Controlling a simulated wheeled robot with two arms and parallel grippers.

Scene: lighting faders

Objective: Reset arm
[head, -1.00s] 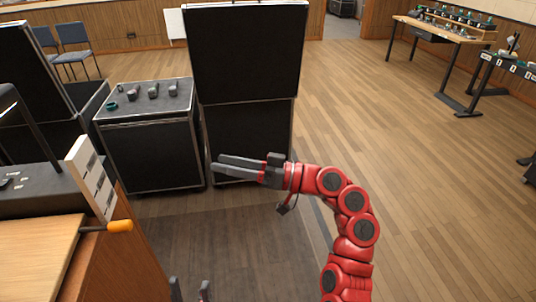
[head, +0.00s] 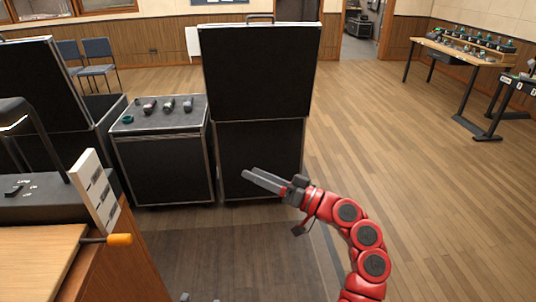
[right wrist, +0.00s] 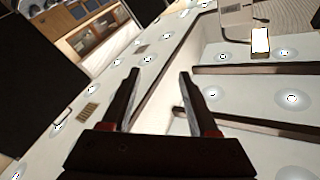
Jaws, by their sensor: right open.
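My right gripper (head: 247,176) is at the end of the red arm, in the air in front of the tall black case. Its grey fingers point left and away. In the right wrist view my right gripper (right wrist: 159,76) has its two dark fingers apart with nothing between them. Two small grey tips (head: 200,298) at the bottom edge of the head view look like my left gripper; the rest is cut off. The black console (head: 45,207) with small controls stands at the left, apart from my right gripper.
A tall black case (head: 262,75) stands behind my right gripper. A lower case (head: 165,165) beside it carries several dark items. Workbenches (head: 445,53) stand far right. The wooden floor between is clear.

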